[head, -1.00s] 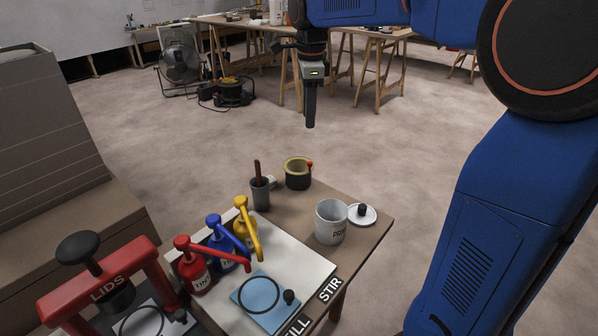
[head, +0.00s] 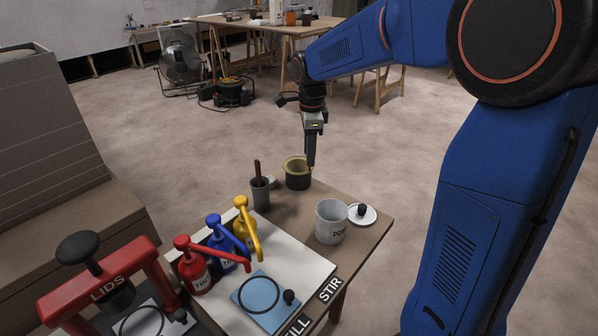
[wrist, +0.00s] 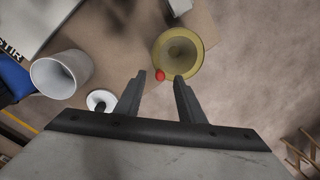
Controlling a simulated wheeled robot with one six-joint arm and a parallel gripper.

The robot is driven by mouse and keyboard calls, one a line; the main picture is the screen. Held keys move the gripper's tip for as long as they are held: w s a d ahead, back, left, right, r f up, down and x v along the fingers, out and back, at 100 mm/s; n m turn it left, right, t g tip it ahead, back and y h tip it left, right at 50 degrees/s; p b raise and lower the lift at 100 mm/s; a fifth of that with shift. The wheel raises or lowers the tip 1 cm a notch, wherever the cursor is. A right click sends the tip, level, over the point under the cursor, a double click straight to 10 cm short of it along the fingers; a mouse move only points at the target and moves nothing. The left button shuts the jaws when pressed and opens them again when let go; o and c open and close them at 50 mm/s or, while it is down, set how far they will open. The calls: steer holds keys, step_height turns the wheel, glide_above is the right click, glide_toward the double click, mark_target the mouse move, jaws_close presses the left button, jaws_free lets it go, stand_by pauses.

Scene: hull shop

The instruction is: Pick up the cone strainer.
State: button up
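The cone strainer (head: 294,163) is a yellowish funnel sitting in a dark round holder (head: 297,181) at the table's far edge. In the wrist view the strainer (wrist: 186,64) is seen from above, with a small red knob (wrist: 160,75) on its near side. My gripper (head: 311,166) points down at the strainer's right side in the head view and hides the knob there. In the wrist view my gripper (wrist: 160,77) is open, with the red knob showing between its fingertips. Contact with the knob cannot be told.
A grey cup with a brown stick (head: 260,192) stands left of the strainer. A white can (head: 330,225) and a white lid with a black knob (head: 368,216) stand in front. Red, blue and yellow pump bottles (head: 243,232) and a red lid press (head: 98,285) are nearer.

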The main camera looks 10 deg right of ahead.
steer(key=shift+w+d+f, duration=0.1)
steer(key=shift+f, duration=1.4)
jaws_close()
step_height(320, 180, up, 16)
stand_by(0.4)
stand_by(0.3)
